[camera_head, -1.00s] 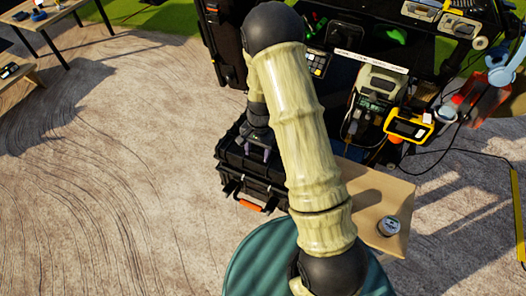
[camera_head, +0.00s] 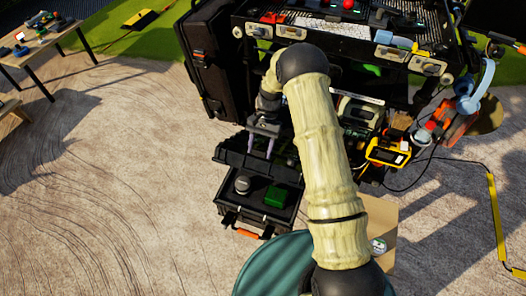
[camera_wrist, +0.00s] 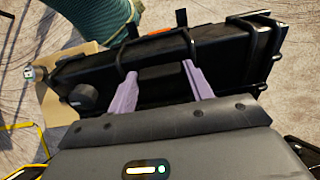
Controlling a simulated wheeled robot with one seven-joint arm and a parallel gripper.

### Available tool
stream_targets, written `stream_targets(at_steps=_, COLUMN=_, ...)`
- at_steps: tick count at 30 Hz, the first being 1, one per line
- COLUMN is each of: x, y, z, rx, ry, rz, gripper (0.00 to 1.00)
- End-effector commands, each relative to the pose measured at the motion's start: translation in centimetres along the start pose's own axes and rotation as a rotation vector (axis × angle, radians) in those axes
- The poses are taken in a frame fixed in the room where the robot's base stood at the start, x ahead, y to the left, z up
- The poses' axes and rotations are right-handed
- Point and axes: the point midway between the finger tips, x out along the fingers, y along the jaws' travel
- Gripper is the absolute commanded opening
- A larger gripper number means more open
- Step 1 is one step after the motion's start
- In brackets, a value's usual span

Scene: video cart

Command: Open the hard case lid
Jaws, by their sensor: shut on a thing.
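The black hard case (camera_head: 285,215) sits on the ground below the cart, with an orange handle (camera_head: 246,233) on its front. Its lid (camera_head: 235,155) is raised and tilted back, so the inside shows. A grey round item (camera_head: 242,185) and a green block (camera_head: 276,196) are inside the case. My gripper (camera_head: 263,152) is at the raised lid, its purple fingers pointing down. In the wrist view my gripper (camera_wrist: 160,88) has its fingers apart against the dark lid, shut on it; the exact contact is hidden.
The loaded video cart (camera_head: 335,38) stands right behind the case. A cardboard box (camera_head: 382,215) with a small can is at the right, and a green ribbed round thing (camera_head: 270,265) is in front. The ground to the left is clear.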

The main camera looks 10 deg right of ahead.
Motion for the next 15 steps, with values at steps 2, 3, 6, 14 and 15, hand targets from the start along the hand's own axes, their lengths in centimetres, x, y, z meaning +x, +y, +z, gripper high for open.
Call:
stream_targets(at_steps=2, x=-0.82, y=-0.10, z=0.03, rx=-0.002, ry=0.005, rz=0.001, gripper=0.10)
stream_targets(at_steps=3, x=-0.99, y=-0.13, z=0.02, rx=-0.003, ry=0.005, rz=0.001, gripper=0.10)
stream_targets(at_steps=6, x=-1.29, y=-0.15, z=-0.07, rx=-0.005, ry=0.006, rz=0.001, gripper=0.10)
stream_targets(at_steps=14, x=-1.51, y=-0.03, z=-0.28, rx=-0.002, ry=0.008, rz=-0.003, gripper=0.10)
stream_targets(at_steps=15, x=-1.52, y=-0.04, z=-0.28, rx=-0.002, ry=0.008, rz=-0.004, gripper=0.10)
